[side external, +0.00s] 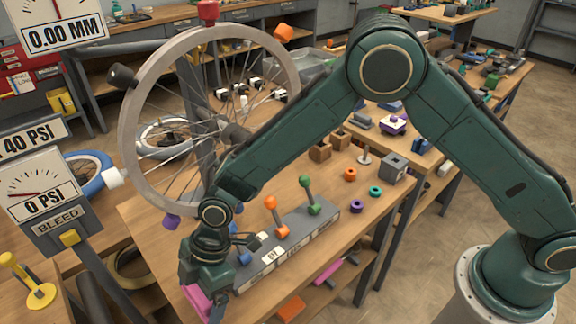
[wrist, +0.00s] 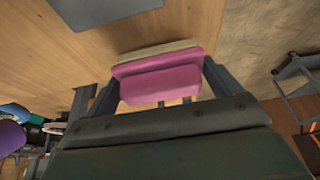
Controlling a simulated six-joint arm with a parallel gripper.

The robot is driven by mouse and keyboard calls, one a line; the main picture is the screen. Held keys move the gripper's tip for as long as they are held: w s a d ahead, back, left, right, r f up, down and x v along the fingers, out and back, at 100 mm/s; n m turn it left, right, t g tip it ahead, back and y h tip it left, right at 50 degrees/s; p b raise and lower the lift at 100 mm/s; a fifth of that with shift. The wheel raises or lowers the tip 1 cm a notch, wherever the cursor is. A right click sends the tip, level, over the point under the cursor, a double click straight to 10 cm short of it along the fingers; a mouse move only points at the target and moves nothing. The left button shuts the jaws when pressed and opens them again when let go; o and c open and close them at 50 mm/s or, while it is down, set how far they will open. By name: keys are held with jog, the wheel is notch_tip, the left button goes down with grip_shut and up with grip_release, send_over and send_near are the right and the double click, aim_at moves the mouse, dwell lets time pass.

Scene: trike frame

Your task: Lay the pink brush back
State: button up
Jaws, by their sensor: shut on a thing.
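The pink brush (wrist: 160,82) is between the two fingers of my gripper (wrist: 162,88) in the wrist view, with a pale beige strip along its far side. My gripper is shut on it. In the side view my gripper (side external: 207,296) is low at the front left of the wooden workbench, and the pink brush (side external: 196,302) shows partly below it. The gripper hides most of the brush there. I cannot tell whether the brush touches the bench top.
A grey lever block (side external: 325,222) with orange and green levers stands right of my gripper. A spoked wheel (side external: 130,150) rises behind it. Gauge panels (side external: 40,185) stand at the left. A dark grey plate (wrist: 105,8) lies on the wood ahead in the wrist view.

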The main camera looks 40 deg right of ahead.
jog(key=shift+f, duration=0.75)
jog(key=shift+f, duration=0.1)
jog(key=o, duration=0.7)
jog(key=v, duration=1.2)
